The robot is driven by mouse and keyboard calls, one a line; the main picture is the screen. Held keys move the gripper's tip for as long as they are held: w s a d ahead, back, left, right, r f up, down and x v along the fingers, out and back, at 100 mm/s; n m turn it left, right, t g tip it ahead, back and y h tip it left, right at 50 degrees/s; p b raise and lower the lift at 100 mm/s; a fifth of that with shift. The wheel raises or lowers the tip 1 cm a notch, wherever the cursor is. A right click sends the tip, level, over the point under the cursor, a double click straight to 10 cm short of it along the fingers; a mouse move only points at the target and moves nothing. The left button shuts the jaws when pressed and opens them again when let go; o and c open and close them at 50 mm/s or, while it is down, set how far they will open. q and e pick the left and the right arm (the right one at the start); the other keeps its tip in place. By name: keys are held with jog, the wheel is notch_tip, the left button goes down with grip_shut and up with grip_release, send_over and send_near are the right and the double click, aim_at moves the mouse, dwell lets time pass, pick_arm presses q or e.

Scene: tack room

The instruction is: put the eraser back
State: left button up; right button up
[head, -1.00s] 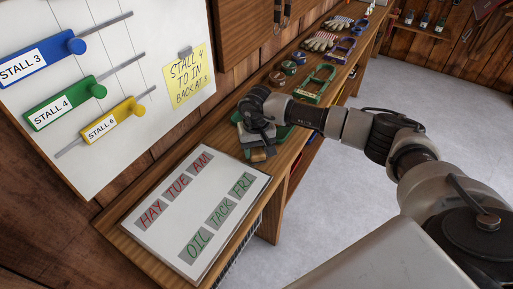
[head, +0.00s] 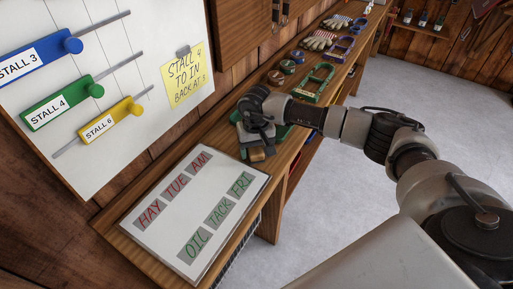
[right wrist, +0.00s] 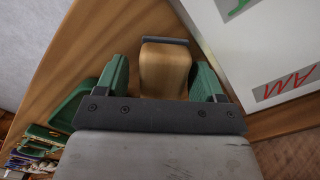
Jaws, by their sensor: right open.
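The eraser is a wooden block with a dark grey strip at its end. In the right wrist view the eraser (right wrist: 164,72) lies between the two green fingers of my right gripper (right wrist: 162,80). The fingers are open, one on each side, with a small gap visible. In the head view the eraser (head: 257,154) shows just below my right gripper (head: 253,139), near the far end of the small whiteboard (head: 158,222); the hand hides part of it. My left gripper is not in view.
A wooden bench runs along the wall. A green tray (right wrist: 78,106) is beside the gripper. Green frames (head: 313,83), gloves (head: 318,41) and tins lie farther along. A stall board (head: 140,60) with sliders hangs on the left. The floor right of the bench is clear.

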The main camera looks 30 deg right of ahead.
aim_at(255, 148)
jog(key=shift+w+a+r, duration=0.1)
jog(key=shift+a+r, duration=0.05)
jog(key=shift+r, duration=0.4)
notch_tip(255, 148, up, 11)
jog(key=shift+r+b, duration=0.15)
jog(key=shift+b, duration=0.2)
